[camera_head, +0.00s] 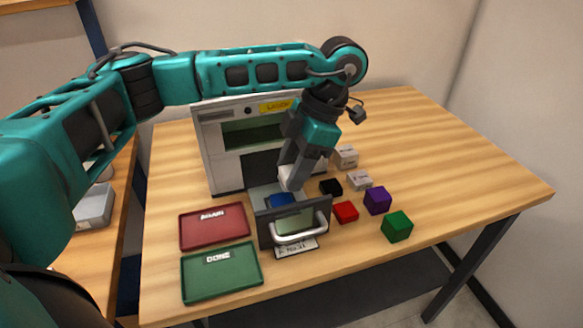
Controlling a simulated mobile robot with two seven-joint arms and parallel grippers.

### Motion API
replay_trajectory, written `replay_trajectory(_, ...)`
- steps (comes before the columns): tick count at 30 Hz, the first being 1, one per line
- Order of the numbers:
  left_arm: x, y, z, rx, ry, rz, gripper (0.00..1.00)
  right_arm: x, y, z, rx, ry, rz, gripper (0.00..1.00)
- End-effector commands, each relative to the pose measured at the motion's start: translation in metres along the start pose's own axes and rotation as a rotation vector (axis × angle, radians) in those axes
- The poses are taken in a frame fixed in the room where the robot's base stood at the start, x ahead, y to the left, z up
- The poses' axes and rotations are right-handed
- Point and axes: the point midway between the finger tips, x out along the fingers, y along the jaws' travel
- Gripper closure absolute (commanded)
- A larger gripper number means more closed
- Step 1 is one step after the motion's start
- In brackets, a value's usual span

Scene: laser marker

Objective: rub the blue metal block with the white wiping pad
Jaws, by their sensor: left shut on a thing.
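The blue metal block (281,201) lies in the pulled-out drawer (262,232) at the front of the laser marker (219,150). The drawer's front panel and my gripper partly hide it. My left gripper (291,174) points down over the drawer and is shut on the white wiping pad (288,184). The pad is just above and behind the right part of the block; I cannot tell whether they touch. My right gripper is not in view.
Red (346,212), black (331,187), purple (377,200) and green (397,226) blocks stand right of the drawer, with white boxes (346,157) behind. A red tray (214,226) and a green DONE tray (222,272) lie left. The table's right side is clear.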

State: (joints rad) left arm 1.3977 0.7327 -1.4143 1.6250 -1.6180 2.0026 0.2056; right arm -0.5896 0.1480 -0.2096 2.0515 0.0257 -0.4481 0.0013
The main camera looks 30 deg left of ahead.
Motion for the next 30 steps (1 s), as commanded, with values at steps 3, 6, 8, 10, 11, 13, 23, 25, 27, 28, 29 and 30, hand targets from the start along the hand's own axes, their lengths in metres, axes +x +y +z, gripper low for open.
replay_trajectory(3, -0.015, -0.001, -0.004, -0.001, -0.001, 0.000, 0.78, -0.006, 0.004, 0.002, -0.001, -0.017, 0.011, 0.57)
replay_trajectory(6, -0.024, -0.001, -0.008, -0.002, 0.000, -0.001, 0.78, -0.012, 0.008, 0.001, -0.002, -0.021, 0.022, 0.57)
replay_trajectory(8, -0.029, -0.002, -0.009, -0.002, 0.000, -0.001, 0.78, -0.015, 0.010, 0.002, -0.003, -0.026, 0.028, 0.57)
replay_trajectory(10, -0.033, -0.002, -0.010, -0.003, 0.000, -0.001, 0.78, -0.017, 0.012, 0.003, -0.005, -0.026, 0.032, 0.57)
replay_trajectory(11, -0.034, -0.002, -0.011, -0.003, 0.000, -0.001, 0.78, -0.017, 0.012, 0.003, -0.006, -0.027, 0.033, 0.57)
replay_trajectory(13, -0.035, -0.002, -0.011, -0.003, 0.000, -0.001, 0.78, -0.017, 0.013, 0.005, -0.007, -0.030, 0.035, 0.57)
replay_trajectory(23, -0.034, -0.003, -0.010, -0.004, 0.000, -0.001, 0.78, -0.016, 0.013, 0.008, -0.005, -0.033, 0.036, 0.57)
replay_trajectory(25, -0.034, -0.003, -0.010, -0.003, 0.000, -0.001, 0.78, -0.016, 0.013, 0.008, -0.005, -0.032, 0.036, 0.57)
replay_trajectory(27, -0.034, -0.003, -0.010, -0.003, 0.000, -0.001, 0.78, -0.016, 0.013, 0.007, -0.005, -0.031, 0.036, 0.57)
replay_trajectory(28, -0.034, -0.003, -0.010, -0.003, 0.000, -0.001, 0.78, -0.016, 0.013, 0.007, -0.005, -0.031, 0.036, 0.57)
replay_trajectory(29, -0.034, -0.003, -0.010, -0.003, 0.000, -0.001, 0.78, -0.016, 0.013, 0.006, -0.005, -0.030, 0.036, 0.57)
replay_trajectory(30, -0.034, -0.003, -0.010, -0.003, 0.000, -0.001, 0.78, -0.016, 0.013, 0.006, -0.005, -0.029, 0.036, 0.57)
